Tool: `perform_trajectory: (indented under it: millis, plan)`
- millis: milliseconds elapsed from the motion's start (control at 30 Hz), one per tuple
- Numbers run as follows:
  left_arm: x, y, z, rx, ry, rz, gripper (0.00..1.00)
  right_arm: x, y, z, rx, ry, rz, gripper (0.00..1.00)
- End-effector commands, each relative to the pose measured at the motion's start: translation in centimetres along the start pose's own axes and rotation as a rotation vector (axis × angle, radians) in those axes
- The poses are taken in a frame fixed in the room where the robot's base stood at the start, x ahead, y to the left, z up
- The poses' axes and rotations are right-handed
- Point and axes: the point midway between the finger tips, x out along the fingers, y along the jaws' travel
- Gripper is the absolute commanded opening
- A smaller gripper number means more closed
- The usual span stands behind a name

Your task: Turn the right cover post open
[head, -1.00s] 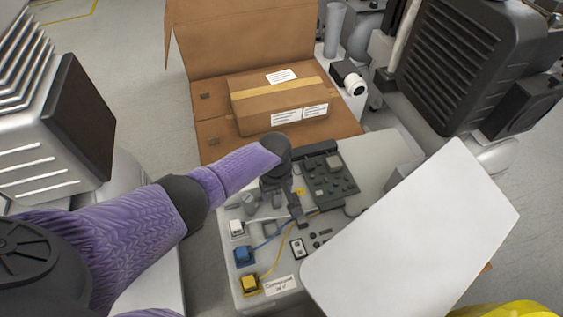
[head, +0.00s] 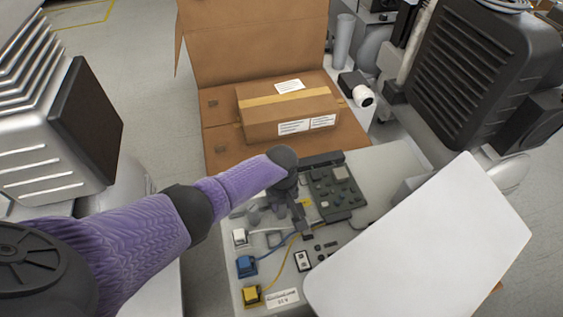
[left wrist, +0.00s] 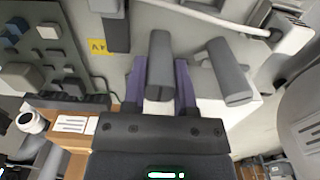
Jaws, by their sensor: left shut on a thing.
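My left gripper (head: 284,190) reaches down over the panel (head: 240,292) from the left. In the left wrist view my left gripper (left wrist: 161,82) has its two purple fingers on either side of a grey cylindrical post (left wrist: 159,58), which seems to be the right cover post. It is shut on that post. A second, similar grey post (left wrist: 230,72) stands beside it, tilted in the picture and free. In the head view my gripper hides most of the held post. My right gripper is not in view.
A dark board with blocks (head: 337,192) and a yellow label (left wrist: 97,45) lie close to the gripper. White, blue (head: 246,266) and yellow (head: 252,295) connectors line the panel's left side. A large white plate (head: 420,245) covers its right. A cardboard box (head: 290,112) stands behind.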

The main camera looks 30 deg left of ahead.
Motion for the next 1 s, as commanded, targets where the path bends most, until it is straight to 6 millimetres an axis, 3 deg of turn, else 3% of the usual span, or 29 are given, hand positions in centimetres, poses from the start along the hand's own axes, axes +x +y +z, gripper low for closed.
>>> perform_trajectory:
  millis: [367,1000]
  plan:
    - [0.0,0.0,0.0,0.121,-0.002,0.000,0.00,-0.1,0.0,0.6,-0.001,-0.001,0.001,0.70]
    - [0.1,-0.1,0.0,0.690,-0.001,0.000,0.00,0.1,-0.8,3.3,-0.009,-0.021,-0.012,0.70]
